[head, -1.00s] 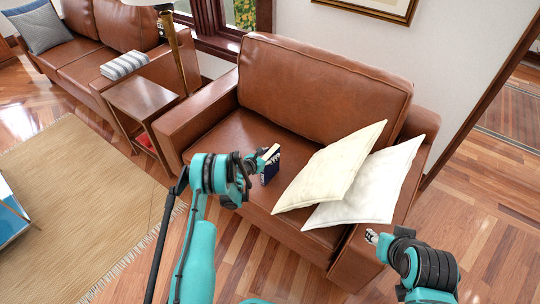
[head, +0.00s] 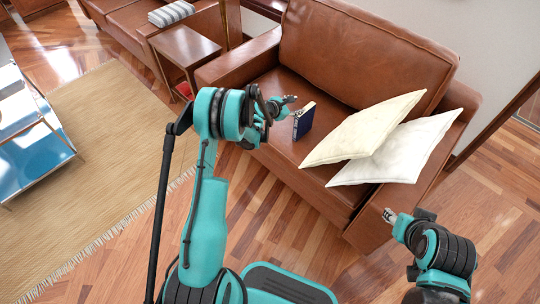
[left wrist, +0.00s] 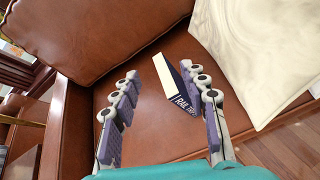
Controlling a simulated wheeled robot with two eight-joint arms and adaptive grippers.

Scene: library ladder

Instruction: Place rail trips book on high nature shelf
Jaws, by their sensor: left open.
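The rail trips book (head: 304,121) is dark blue with pale pages and stands on the seat of the brown leather armchair. In the left wrist view the book (left wrist: 177,84) shows white lettering reading "RAIL TRI" on its spine. My left gripper (head: 287,106) is just left of the book in the head view. In the left wrist view its fingers (left wrist: 160,115) are spread apart, with the book beyond and near the right finger. Nothing is held. No nature shelf is recognisable.
The armchair (head: 350,45) has two cream cushions (head: 365,128) right of the book. A small wooden side table (head: 185,48) and a brown sofa (head: 125,20) stand at the back left. A blue and white piece of furniture (head: 35,140) stands on the beige rug (head: 110,150).

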